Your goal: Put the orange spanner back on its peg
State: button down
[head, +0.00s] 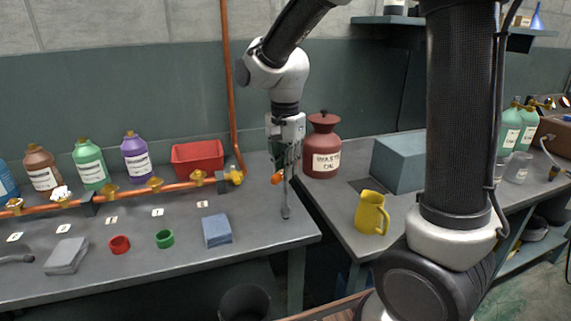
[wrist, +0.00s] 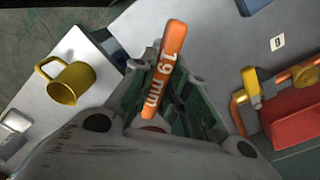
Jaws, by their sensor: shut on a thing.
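The orange spanner (wrist: 166,68) is held between the fingers of my gripper (wrist: 163,95) in the wrist view. Its orange handle, marked 19 mm, sticks out past the fingers, and its other end is hidden. In the head view my gripper (head: 282,158) points down above the front right corner of the left bench. A small orange end of the spanner (head: 277,179) shows beside the fingers. A thin grey upright shape (head: 286,204) shows just below; I cannot tell whether it is part of the spanner. I cannot make out the spanner's peg.
A copper pipe (head: 185,186) with yellow valves runs along the left bench. A blue-grey block (head: 217,230), a green ring (head: 165,239) and a red ring (head: 119,245) lie there. The red tray (head: 197,156), waste oil jar (head: 322,150) and yellow jug (head: 371,212) stand nearby.

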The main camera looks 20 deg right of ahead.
jog(key=shift+f, duration=0.4)
jog(key=c, duration=1.3)
grip_release()
notch_tip(320, 180, up, 12)
jog(key=s+d+f+n+t, duration=0.1)
jog(key=s+d+n+t, duration=0.3)
jog(key=s+d+n, duration=0.6)
jog(key=s+d, duration=0.5)
jog(key=s, duration=0.4)
jog(key=shift+f, duration=0.3)
